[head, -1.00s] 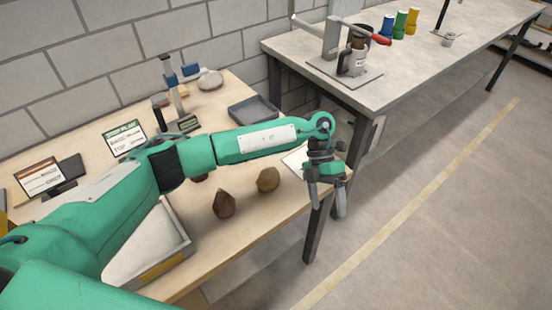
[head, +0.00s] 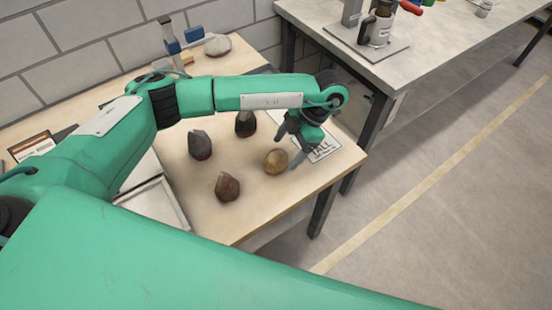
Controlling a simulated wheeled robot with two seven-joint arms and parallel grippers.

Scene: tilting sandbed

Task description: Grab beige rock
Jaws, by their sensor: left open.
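A rounded tan-beige rock (head: 275,161) rests on the wooden table near its front right part. My left gripper (head: 290,145) is open and empty, just above and to the right of this rock, with its fingers pointing down to the left. One finger's tip appears close beside the rock's right side; I cannot tell if it touches. A paler, greyish-beige rock (head: 217,45) lies at the back of the table, beside a small stand. My right gripper is not in view.
A reddish-brown rock (head: 227,187), a dark grey rock (head: 199,145) and another dark rock (head: 245,123) stand left of the tan one. A printed sheet (head: 323,150) lies at the table's right edge. A white tray (head: 178,212) is at the left front. A grey bench (head: 440,50) stands behind.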

